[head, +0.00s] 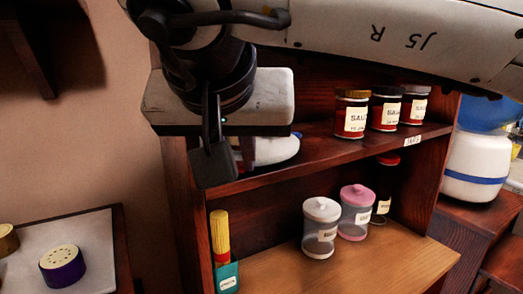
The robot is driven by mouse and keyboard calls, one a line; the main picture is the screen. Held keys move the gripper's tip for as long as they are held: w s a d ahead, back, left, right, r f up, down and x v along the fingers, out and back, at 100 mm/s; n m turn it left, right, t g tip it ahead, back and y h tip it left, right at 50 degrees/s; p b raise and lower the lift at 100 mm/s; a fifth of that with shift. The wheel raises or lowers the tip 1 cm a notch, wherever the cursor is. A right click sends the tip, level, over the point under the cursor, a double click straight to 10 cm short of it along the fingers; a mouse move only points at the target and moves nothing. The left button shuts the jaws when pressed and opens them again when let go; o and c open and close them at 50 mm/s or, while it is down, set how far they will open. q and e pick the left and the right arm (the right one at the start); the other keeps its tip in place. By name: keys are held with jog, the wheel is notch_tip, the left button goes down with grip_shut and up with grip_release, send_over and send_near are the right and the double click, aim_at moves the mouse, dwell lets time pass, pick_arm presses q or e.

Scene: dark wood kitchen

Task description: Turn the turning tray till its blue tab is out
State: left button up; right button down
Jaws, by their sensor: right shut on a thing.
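My right gripper (213,162) is at the left end of the upper shelf, in front of the cabinet's left side. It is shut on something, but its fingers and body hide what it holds. A white rounded thing (276,149) shows on the shelf just right of the fingers, partly covered by the gripper. I cannot tell if it is part of the turning tray or if the fingers touch it. No blue tab can be made out on it. My left gripper is not in view.
Several red-and-white labelled jars (351,115) stand on the upper shelf at the right. Below are a white-lidded jar (321,232), a pink-lidded jar (356,216), a dark bottle (383,192) and a teal holder (227,277). A purple container (63,269) sits at lower left.

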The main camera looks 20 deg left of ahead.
dwell(0.4)
jog(key=c, duration=1.8)
grip_release()
jog(key=shift+o, duration=0.8)
